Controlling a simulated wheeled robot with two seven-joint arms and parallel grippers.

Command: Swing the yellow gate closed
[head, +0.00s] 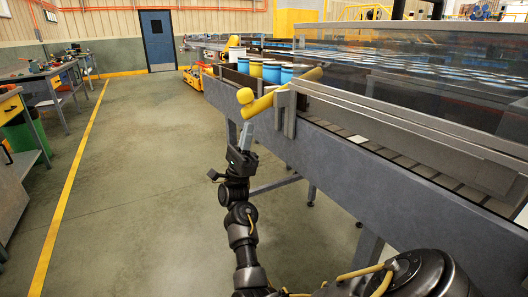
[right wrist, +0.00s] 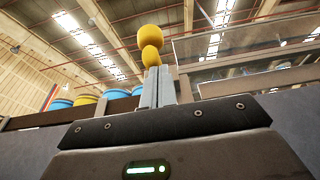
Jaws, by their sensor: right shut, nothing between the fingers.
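The yellow gate (head: 262,104) is a bar at the near side rail of the conveyor. Its round-knobbed end sticks out over the aisle, and the bar slants back to the right over the conveyor. Its hinge is not clear to me. My right gripper (head: 250,133) is shut and empty, fingers pointing up, just below the knobbed end. In the right wrist view, the shut fingers (right wrist: 158,88) stand just below the yellow knobs of the gate (right wrist: 150,38). I cannot tell whether they touch. My left gripper is not in view.
Blue, white and yellow cans (head: 271,71) stand on the conveyor behind the gate. A clear guard panel (head: 420,70) with a metal frame covers the conveyor at right. The grey conveyor side (head: 345,170) is close to my right arm. The aisle floor (head: 150,150) at left is free.

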